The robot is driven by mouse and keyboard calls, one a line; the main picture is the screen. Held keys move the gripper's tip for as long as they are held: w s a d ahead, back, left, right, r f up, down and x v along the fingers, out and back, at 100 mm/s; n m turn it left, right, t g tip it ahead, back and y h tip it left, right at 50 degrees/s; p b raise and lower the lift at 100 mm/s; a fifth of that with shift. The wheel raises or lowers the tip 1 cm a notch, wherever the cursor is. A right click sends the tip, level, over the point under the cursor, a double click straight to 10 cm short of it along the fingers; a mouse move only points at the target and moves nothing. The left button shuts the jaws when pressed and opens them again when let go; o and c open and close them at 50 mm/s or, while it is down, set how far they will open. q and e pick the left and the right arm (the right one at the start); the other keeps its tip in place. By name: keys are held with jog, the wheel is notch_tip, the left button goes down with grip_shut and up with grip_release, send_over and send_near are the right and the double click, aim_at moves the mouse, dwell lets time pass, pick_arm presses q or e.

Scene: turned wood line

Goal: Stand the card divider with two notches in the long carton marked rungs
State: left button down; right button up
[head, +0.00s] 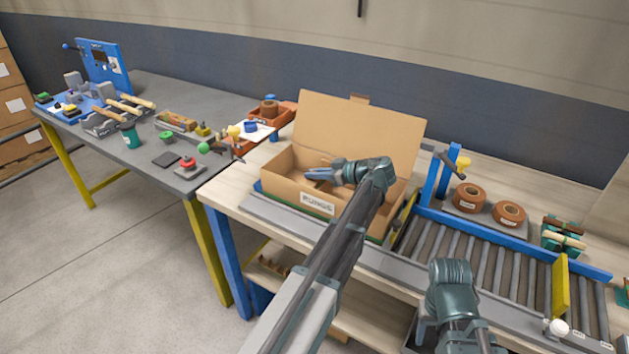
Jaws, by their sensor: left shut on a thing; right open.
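The long carton marked RUNGS (282,190) stands on the pale bench with its back lid flap raised. My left gripper (318,174) reaches into the carton from the right, its fingers low inside the walls. It is shut on a brown card piece, apparently the divider, which blends with the carton's inside. Its notches and whether it touches the carton floor cannot be made out. My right arm shows at the bottom right beside the rollers, but its gripper fingers are not visible.
A roller conveyor (470,258) with a yellow stop plate (560,286) lies right of the carton. Two brown tape rolls (508,213) sit behind it. A grey table (150,165) with tools and a green cup (130,135) stands at left.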

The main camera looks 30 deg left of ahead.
pick_arm(q)
jog(key=shift+r, duration=0.1)
jog(key=shift+f+b, duration=0.55)
jog(key=shift+f, duration=0.1)
jog(key=c, duration=0.9)
grip_release()
jog(key=shift+c, duration=0.2)
jog(key=shift+r+p, duration=0.65)
jog(key=p+v, duration=0.3)
jog(key=v, duration=0.4)
jog(key=shift+d+r, duration=0.15)
jog(key=shift+d, duration=0.1)
